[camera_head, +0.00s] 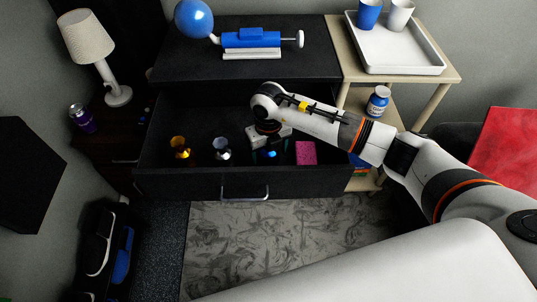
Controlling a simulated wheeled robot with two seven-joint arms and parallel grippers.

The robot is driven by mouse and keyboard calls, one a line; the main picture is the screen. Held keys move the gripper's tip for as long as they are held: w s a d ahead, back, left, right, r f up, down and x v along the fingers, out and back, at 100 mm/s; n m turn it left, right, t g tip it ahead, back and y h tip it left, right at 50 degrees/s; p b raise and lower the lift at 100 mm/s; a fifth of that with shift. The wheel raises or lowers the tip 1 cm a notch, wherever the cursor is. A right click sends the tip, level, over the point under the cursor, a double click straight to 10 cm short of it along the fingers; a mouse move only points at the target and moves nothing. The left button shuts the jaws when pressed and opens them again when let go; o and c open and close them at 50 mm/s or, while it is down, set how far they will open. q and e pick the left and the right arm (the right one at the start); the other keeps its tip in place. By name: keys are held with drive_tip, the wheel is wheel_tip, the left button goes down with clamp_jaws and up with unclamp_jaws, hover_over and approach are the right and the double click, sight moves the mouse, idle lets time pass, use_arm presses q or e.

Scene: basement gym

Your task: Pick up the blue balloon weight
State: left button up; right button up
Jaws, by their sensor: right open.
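The blue balloon weight (271,154) is in the open black drawer, between a silver weight (222,150) and a pink block (306,153). It is small and partly hidden by my right gripper. My right gripper (269,147) reaches down into the drawer from the right, open, with its fingers at or just above the blue weight. I cannot tell whether they touch it. My left gripper is not in view.
A gold weight (180,148) stands at the left of the drawer (205,183). A white object lies behind my gripper. On the cabinet top are a blue pump (252,38) and a blue balloon (193,18). A white tray (395,57) with cups stands at right.

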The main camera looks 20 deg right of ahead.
drive_tip(key=shift+r, duration=0.1)
drive_tip(key=c, duration=1.2)
